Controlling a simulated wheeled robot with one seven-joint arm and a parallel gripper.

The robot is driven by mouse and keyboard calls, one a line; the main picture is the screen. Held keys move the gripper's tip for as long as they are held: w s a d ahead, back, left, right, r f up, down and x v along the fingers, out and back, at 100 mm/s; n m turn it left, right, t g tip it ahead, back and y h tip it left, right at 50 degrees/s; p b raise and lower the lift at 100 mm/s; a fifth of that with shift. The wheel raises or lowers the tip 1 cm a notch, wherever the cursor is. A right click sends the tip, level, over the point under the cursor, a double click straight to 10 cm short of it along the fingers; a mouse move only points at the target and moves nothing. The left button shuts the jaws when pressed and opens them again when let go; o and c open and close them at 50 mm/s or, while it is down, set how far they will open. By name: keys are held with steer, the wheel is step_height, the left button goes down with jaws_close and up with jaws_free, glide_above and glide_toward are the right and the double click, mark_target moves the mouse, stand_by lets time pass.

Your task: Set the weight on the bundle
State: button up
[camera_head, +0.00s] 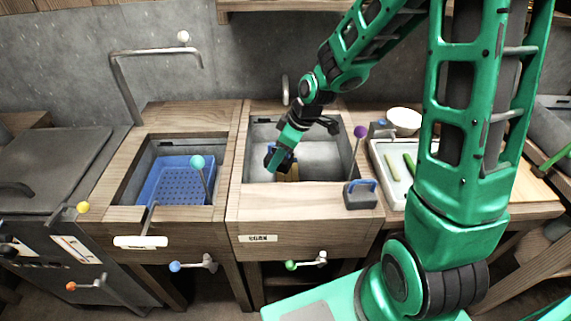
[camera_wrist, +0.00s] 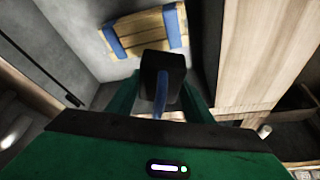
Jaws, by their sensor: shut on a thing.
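My gripper (camera_head: 279,160) reaches down into the middle basin (camera_head: 325,160). In the wrist view, my gripper (camera_wrist: 160,105) is shut on the blue handle (camera_wrist: 161,92) of a dark block-shaped weight (camera_wrist: 163,64). The bundle (camera_wrist: 146,33), yellowish wood strips with blue bands, lies in the basin beyond the weight. The weight overlaps the bundle's near edge in this view; I cannot tell whether they touch. In the head view the bundle (camera_head: 293,173) shows only partly beside my gripper. A second dark weight with a blue handle (camera_head: 362,195) stands on the basin's front right corner.
A blue perforated basket (camera_head: 177,182) sits in the left basin. A purple-knobbed lever (camera_head: 360,133) rises at the middle basin's right edge. A white tray (camera_head: 395,172) with green items and a white bowl (camera_head: 404,120) stand to the right. Wooden rims surround the middle basin.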

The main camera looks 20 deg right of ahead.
steer(key=d, duration=0.1)
steer(key=w+d+f, duration=0.2)
steer(key=shift+w+d+f, duration=0.25)
steer(key=shift+f, duration=2)
steer(key=o, duration=1.5)
steer(key=shift+f, duration=0.15)
steer(key=shift+c, duration=0.2)
steer(key=v, duration=1.2)
